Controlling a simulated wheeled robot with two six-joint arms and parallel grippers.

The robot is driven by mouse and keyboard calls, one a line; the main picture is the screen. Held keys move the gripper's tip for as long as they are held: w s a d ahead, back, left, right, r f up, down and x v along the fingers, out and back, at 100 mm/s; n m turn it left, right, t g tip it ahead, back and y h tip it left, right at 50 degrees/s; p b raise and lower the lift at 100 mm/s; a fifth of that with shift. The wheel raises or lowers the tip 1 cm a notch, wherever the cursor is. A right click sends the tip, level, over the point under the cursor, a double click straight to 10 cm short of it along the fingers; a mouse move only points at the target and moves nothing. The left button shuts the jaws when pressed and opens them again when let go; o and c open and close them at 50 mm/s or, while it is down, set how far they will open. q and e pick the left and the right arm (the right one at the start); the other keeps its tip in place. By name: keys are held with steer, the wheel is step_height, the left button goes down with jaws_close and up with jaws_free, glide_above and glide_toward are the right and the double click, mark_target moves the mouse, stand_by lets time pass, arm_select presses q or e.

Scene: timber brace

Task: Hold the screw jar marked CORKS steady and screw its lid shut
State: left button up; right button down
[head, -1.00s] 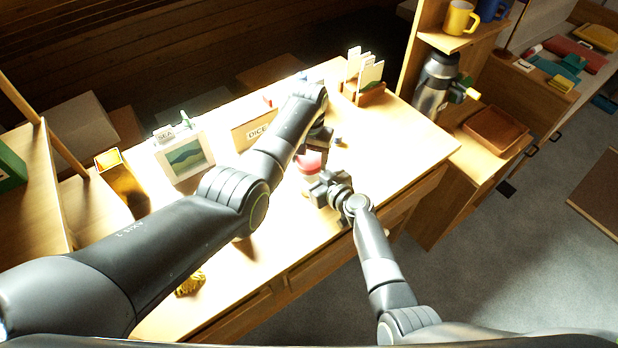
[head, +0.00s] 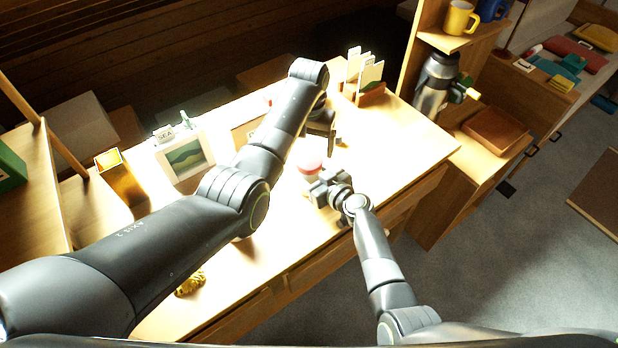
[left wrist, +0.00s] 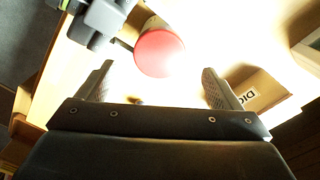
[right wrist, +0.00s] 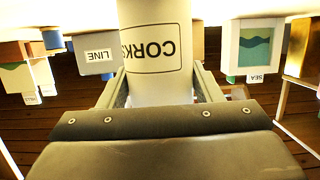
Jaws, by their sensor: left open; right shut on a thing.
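The CORKS jar (right wrist: 155,50) is a pale cylinder with a framed label, upside down in the right wrist view. My right gripper (head: 322,187) is shut around its body, one finger on each side; it also shows in the right wrist view (right wrist: 158,90). The red lid (left wrist: 160,52) sits on top of the jar and shows in the head view (head: 311,163). I cannot tell how tightly it is seated. My left gripper (left wrist: 160,88) is open and empty, above and off to one side of the lid. In the head view the left arm partly hides this gripper.
A DICE box (left wrist: 262,92) stands behind, close to the left gripper's finger. A card rack (head: 370,92) is at the far end. The front desk surface is largely clear.

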steer(key=shift+c, duration=1.8)
jaws_free()
arm_select(q)
step_height(320, 180, up, 7)
steer(key=shift+f, duration=0.15)
arm_select(e)
steer(key=shift+s+d+r, duration=0.15)
steer(key=shift+s+d, duration=0.2)
steer(key=shift+s, duration=0.1)
arm_select(q)
steer(key=shift+f+b, duration=0.5)
arm_select(e)
steer(key=v, duration=1.6)
steer(key=shift+s, duration=0.1)
